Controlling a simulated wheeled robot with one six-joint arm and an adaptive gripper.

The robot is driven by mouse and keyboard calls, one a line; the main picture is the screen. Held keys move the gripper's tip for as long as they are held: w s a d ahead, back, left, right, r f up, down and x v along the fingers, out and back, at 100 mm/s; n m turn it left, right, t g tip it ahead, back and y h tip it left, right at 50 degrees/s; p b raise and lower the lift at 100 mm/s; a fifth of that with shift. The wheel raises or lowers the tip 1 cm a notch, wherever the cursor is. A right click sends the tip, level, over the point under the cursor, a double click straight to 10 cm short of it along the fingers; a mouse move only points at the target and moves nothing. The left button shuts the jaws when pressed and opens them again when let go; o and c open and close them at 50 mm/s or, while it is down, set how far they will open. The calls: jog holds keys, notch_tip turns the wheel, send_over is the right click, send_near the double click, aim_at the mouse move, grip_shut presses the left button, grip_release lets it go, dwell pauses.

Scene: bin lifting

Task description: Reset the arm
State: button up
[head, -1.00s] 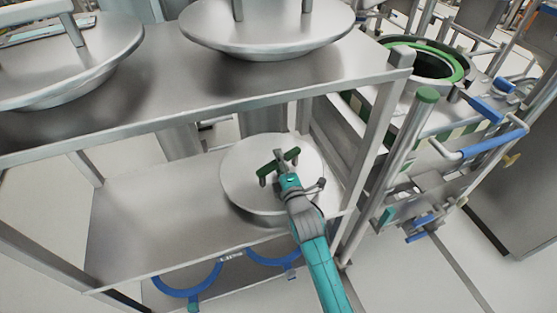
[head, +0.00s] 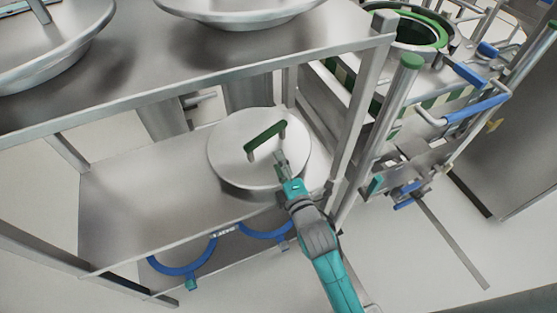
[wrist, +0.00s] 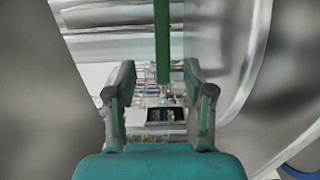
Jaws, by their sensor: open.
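A round steel lid or bin (head: 235,168) with a green bar handle (head: 266,136) sits on the lower shelf. My gripper (head: 281,158) is over it, just in front of the handle and apart from it as far as I can tell. In the wrist view, my gripper (wrist: 160,95) has its two fingers spread with nothing held between them. The green handle (wrist: 162,40) shows beyond the fingertips, in line with the gap.
The steel rack's upper shelf (head: 190,85) holds large steel lids (head: 240,8) above and left of my arm. A rack post (head: 362,110) stands close right. A steel frame with blue handles (head: 475,108) stands farther right. Open floor (head: 410,250) lies at lower right.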

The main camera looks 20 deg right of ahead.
dwell(0.4)
jog(key=s+f+m+g, duration=0.3)
jog(key=s+m, duration=0.9)
jog(key=s, duration=1.8)
jog(key=s+r+m, duration=0.3)
jog(key=s+m, duration=0.2)
jog(key=s, duration=0.4)
jog(key=shift+s+a+m+y, duration=0.3)
jog(key=shift+a, duration=0.05)
